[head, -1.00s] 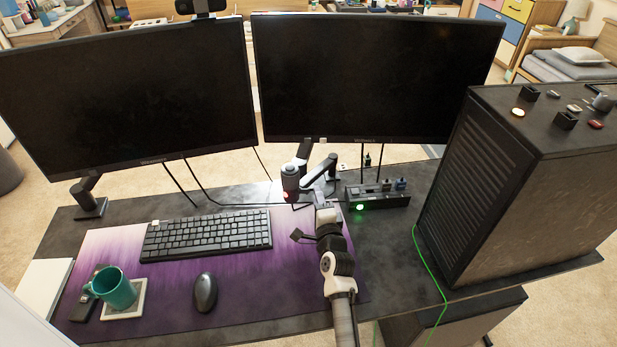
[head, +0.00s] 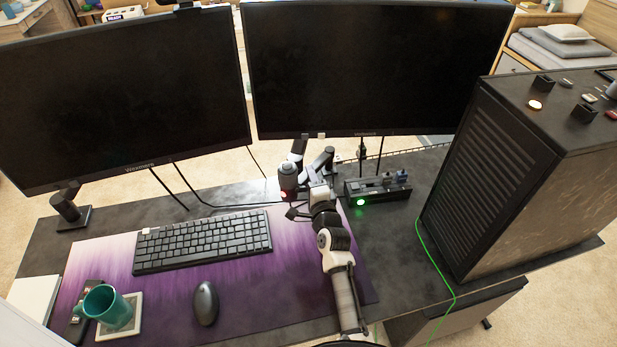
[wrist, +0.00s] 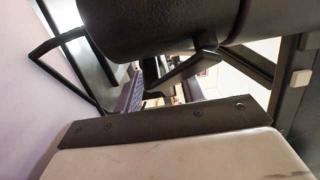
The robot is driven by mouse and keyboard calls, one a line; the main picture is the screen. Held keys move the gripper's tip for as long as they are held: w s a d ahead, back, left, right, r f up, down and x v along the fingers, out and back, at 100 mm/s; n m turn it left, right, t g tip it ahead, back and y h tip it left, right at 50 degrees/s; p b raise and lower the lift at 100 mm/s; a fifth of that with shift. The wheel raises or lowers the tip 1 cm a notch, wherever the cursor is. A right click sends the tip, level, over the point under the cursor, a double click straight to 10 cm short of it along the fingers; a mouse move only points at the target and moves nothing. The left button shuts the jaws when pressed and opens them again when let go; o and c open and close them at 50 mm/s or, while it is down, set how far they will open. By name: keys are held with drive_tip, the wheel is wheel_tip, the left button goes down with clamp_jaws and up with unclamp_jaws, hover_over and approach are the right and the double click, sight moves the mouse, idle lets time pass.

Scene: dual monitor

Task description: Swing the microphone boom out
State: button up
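The microphone (head: 288,178) is a dark upright cylinder with a red light, behind the right end of the keyboard. Its jointed boom (head: 323,162) shows just behind it, below the right monitor; where the boom joins the microphone is partly hidden. My gripper (head: 301,204) is close in front and to the right of the microphone, with one dark finger spread out to the left. In the wrist view a large dark cylinder (wrist: 160,22), which looks like the microphone, lies across the top, very close. The fingers appear spread apart; I cannot tell whether they touch it.
Two monitors (head: 120,95) stand behind. A keyboard (head: 203,240), mouse (head: 205,303) and teal mug (head: 107,306) are on the purple mat to the left. A small black box with a green light (head: 378,190) and a large computer case (head: 500,180) stand on the right.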

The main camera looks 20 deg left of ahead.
drive_tip(key=shift+c, duration=0.4)
clamp_jaws()
drive_tip(key=shift+d+f, duration=0.1)
drive_tip(key=shift+d, duration=0.05)
